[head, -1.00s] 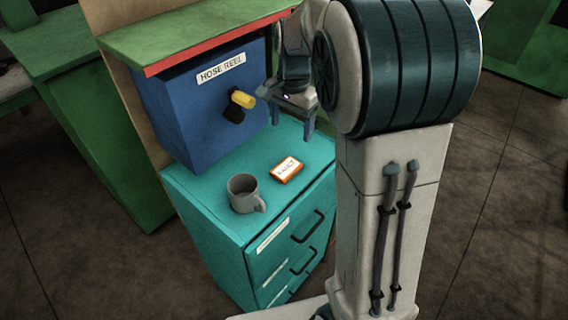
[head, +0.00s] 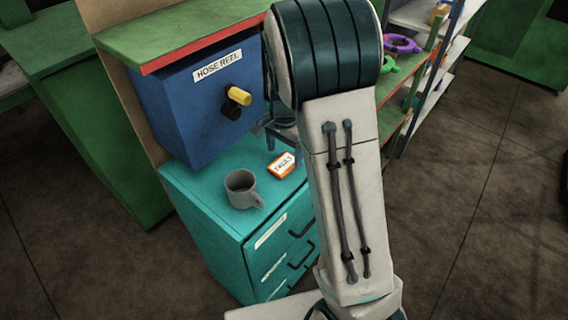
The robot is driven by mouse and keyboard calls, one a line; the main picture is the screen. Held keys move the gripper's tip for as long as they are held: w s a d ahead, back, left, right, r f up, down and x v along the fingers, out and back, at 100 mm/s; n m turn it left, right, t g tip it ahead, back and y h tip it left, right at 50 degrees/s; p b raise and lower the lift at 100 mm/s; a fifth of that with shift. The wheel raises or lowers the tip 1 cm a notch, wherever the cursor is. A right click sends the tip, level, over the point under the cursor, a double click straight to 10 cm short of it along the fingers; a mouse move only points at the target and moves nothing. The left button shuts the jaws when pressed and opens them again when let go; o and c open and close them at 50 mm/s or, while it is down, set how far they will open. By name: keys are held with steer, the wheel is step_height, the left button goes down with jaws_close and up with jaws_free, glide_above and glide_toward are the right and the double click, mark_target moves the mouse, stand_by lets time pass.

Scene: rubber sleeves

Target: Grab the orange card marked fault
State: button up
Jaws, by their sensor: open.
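The orange card (head: 282,165) has a white label that appears to read FAULT. It lies flat on top of the teal drawer cabinet (head: 200,188), to the right of the grey mug. My gripper (head: 274,137) is just above and behind the card, apart from it as far as I can see. It is open and empty, and my arm hides its right part.
A grey mug (head: 241,188) stands left of the card. The blue hose reel box (head: 180,110), with a yellow-tipped knob (head: 239,95), stands behind the cabinet top. A shelf (head: 420,70) with coloured rings is at the right.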

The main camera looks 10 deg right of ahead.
mark_target(284, 163)
step_height(284, 163, down, 3)
steer(key=shift+s+a+f, duration=0.1)
steer(key=shift+f, duration=0.05)
steer(key=c, duration=1)
steer(key=shift+c, duration=0.2)
